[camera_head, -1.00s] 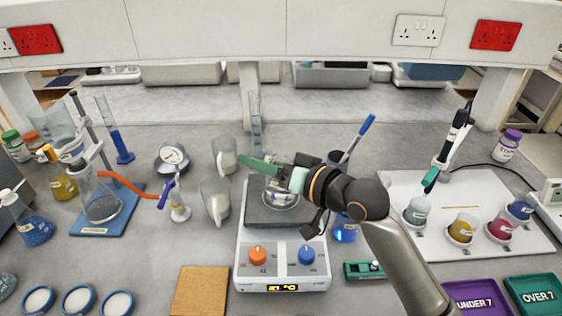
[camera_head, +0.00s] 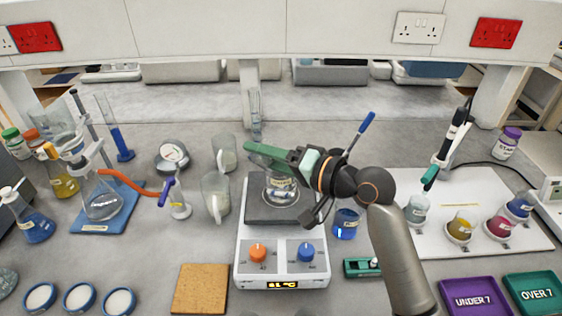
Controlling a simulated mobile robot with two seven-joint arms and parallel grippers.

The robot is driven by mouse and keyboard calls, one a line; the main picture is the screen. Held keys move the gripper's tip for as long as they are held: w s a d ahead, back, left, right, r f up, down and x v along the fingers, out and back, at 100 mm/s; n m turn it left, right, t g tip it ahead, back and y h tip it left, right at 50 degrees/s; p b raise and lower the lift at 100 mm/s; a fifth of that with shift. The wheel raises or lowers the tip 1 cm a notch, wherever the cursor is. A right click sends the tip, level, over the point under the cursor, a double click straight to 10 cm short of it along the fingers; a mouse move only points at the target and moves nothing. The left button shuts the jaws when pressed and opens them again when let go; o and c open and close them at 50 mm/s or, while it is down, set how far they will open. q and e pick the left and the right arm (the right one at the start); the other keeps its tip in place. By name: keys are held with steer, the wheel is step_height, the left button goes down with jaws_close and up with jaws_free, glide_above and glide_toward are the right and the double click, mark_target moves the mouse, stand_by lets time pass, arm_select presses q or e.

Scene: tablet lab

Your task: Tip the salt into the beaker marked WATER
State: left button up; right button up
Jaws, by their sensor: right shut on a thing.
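A clear glass beaker (camera_head: 281,190) with a pale label stands upright on the hotplate's dark top (camera_head: 266,213); the label is too small to read. My right gripper (camera_head: 262,154) reaches in from the right, over the back of this beaker, its green fingers pointing left. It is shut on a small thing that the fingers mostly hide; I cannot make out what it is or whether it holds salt. The fingers and hand cover part of the beaker's rim. My left gripper is not in view.
Two glass jugs (camera_head: 215,196) stand left of the hotplate. A blue-liquid beaker (camera_head: 345,224) stands right of it under my arm. A cork mat (camera_head: 200,289) lies in front. A white board (camera_head: 480,192) with several coloured beakers is at right.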

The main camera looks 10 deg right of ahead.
steer(key=shift+r+m, duration=0.25)
steer(key=shift+m, duration=0.45)
steer(key=shift+w+d+r+m+y, duration=0.2)
steer(key=shift+w+d+m+y, duration=0.25)
steer(key=shift+m, duration=0.15)
steer(key=shift+d+f+m, duration=0.15)
steer(key=shift+f+m, duration=0.15)
steer(key=shift+m, duration=0.2)
steer(key=shift+f+m, duration=0.2)
steer(key=shift+m, duration=0.2)
steer(key=shift+w+d+r+m+y, duration=0.25)
steer(key=shift+m+y, duration=0.05)
steer(key=shift+m, duration=0.7)
steer(key=shift+w+d+r+m+y, duration=0.2)
steer(key=shift+d+m+y, duration=0.05)
steer(key=shift+m, duration=0.75)
